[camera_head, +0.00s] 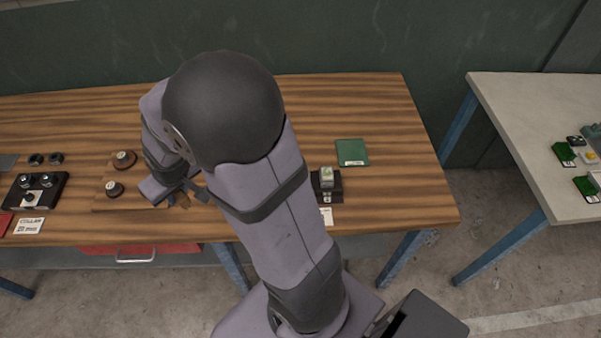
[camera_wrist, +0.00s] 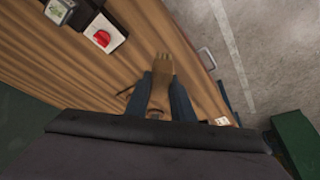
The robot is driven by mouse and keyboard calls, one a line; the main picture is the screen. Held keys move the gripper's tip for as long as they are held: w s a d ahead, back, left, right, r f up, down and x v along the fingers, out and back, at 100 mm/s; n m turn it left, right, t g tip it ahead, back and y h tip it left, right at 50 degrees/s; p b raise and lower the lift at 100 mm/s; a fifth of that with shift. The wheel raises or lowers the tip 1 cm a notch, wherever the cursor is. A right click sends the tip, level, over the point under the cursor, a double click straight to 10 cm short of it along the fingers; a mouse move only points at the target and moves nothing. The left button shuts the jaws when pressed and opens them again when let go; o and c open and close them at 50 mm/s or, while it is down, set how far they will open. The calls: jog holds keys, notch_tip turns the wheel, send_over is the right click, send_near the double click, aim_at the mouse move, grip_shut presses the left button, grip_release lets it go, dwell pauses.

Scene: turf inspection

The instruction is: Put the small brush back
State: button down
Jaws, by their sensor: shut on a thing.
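My gripper (camera_wrist: 160,90) is shut on a brown, wooden-looking piece (camera_wrist: 164,66), which I take to be the small brush. Its far end sticks out past the dark fingertips in the wrist view, over or beside the table's front edge. In the head view my gripper (camera_head: 177,194) is low over the table's front part, at the right side of a wooden board. Only a small brown bit of the brush (camera_head: 183,201) shows there. My arm hides the table middle behind it. I cannot tell whether the brush touches the table.
The wooden table (camera_head: 385,105) carries a black holder with a clear block (camera_head: 327,177), a green pad (camera_head: 352,152), round knobs (camera_head: 124,158) on the board, a black block (camera_head: 38,190) and a card (camera_head: 30,225). A red drawer (camera_head: 100,249) is below. Another table (camera_head: 520,110) stands right.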

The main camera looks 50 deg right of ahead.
jog(key=shift+w, duration=0.1)
jog(key=w+d+f+m+h+b, duration=0.1)
jog(key=w+d+f+m+b, duration=0.2)
jog(key=d, duration=0.5)
jog(key=w+d+b, duration=0.2)
jog(key=w+d, duration=0.3)
jog(key=d, duration=0.2)
jog(key=w+d+f+m+h+b, duration=0.1)
jog(key=w+d+f+m+b, duration=0.15)
jog(key=w+d, duration=0.4)
jog(key=shift+n, duration=0.45)
jog(key=shift+s+d+f+p, duration=0.3)
jog(key=shift+f+p, duration=0.15)
jog(key=shift+f, duration=1.1)
jog(key=shift+s+d+f+p, duration=0.2)
jog(key=shift+s+f+p, duration=0.2)
jog(key=shift+f, duration=1.1)
jog(key=shift+s+d+f+p, duration=0.25)
jog(key=shift+f+p, duration=0.2)
jog(key=shift+f, duration=1.1)
jog(key=shift+f, duration=0.15)
jog(key=c, duration=1.5)
grip_release()
jog(key=shift+c, duration=0.2)
